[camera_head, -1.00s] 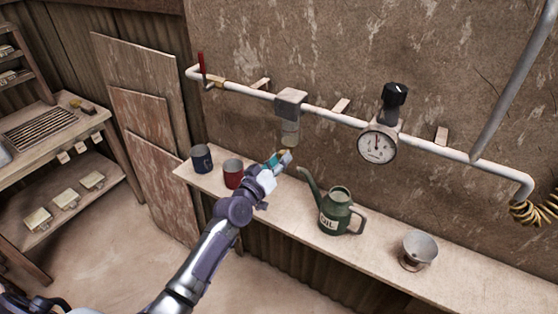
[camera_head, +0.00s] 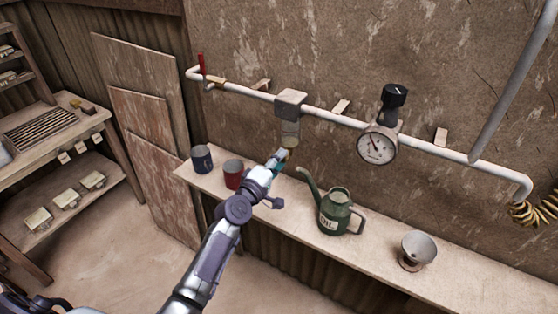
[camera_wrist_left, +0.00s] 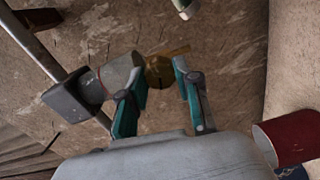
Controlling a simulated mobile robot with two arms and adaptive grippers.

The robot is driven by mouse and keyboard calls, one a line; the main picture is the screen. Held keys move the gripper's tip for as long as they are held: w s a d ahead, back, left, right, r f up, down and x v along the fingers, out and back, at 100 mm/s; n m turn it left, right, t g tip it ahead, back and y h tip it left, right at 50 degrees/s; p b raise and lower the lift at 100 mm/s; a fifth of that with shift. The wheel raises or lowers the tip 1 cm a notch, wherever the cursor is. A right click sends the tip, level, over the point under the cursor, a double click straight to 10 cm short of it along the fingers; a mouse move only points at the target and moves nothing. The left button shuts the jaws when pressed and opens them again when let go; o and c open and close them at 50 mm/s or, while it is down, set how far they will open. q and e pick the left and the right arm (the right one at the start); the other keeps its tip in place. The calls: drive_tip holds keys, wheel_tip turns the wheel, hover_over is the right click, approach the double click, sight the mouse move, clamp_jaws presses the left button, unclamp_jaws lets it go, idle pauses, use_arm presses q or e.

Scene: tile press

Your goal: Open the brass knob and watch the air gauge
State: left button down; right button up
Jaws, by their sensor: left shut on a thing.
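The brass knob (camera_wrist_left: 158,72) hangs at the bottom of the clear bowl (camera_head: 290,132) under the grey block (camera_head: 291,102) on the white pipe. In the head view the knob shows only as a small yellowish bit (camera_head: 289,151) at my fingertips. My left gripper (camera_head: 281,157) reaches up from below and is shut on the brass knob. In the left wrist view its teal fingers (camera_wrist_left: 160,80) stand on either side of the knob. The air gauge (camera_head: 376,147) sits on the pipe to the right, its needle tilted up and left. My right gripper is not in view.
Below the pipe, a shelf (camera_head: 290,222) holds a blue mug (camera_head: 202,158), a red mug (camera_head: 233,173), a green oil can (camera_head: 336,212) and a metal funnel (camera_head: 419,247). A red-handled valve (camera_head: 201,65) is at the pipe's left end. The oil can's spout is close to my wrist.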

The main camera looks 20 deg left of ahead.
use_arm(q)
drive_tip(key=shift+n, duration=1.7)
drive_tip(key=c, duration=0.8)
unclamp_jaws()
drive_tip(key=s+a, duration=0.2)
drive_tip(key=s, duration=0.9)
drive_tip(key=shift+s, duration=0.4)
drive_tip(key=shift+a, duration=0.1)
